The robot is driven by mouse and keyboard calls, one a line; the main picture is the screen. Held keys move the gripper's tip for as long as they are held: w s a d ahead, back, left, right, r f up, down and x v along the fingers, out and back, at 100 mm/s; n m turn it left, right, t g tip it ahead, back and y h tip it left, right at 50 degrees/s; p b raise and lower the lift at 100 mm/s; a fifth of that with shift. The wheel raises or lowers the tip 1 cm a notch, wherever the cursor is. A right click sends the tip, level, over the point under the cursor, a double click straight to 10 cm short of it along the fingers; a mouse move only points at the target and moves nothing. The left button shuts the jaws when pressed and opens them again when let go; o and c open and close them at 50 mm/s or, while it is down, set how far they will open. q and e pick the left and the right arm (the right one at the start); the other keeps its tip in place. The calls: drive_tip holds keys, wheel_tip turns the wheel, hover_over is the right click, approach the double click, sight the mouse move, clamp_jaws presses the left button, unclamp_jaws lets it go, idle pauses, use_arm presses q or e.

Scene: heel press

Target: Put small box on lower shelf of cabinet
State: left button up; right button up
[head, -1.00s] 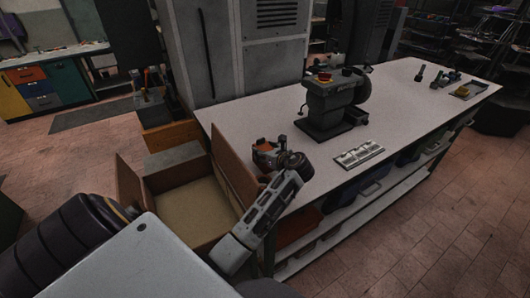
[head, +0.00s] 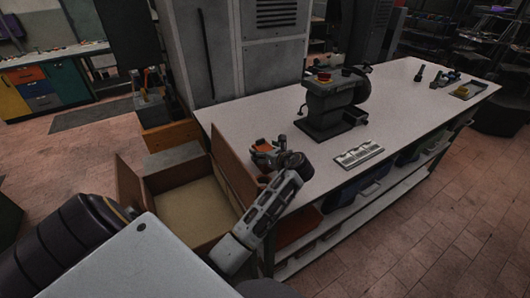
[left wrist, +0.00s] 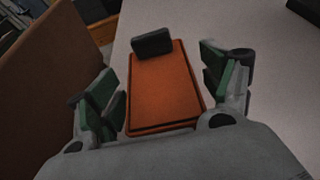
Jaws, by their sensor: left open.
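A flat orange box (left wrist: 165,90) with a dark block (left wrist: 153,42) at its far end lies between the spread fingers of my left gripper (left wrist: 160,86) in the left wrist view. In the head view my left gripper (head: 267,156) is open at the near left end of the white worktop, with a bit of the orange box (head: 261,145) showing by its fingers. I cannot tell whether the fingers touch it. The shelves (head: 345,222) under the worktop hold bins. I cannot tell which piece is the task's cabinet. My right gripper is not in view.
An open cardboard carton (head: 128,190) stands left of the worktop (head: 240,118), its flap close to my left arm. A dark press machine (head: 330,105) and a light slotted plate (head: 358,154) are on the worktop.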

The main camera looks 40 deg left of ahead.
use_arm(q)
drive_tip(key=v, duration=1.2)
drive_tip(key=shift+b, duration=0.3)
drive_tip(key=shift+o, duration=0.2)
drive_tip(key=shift+s, duration=0.1)
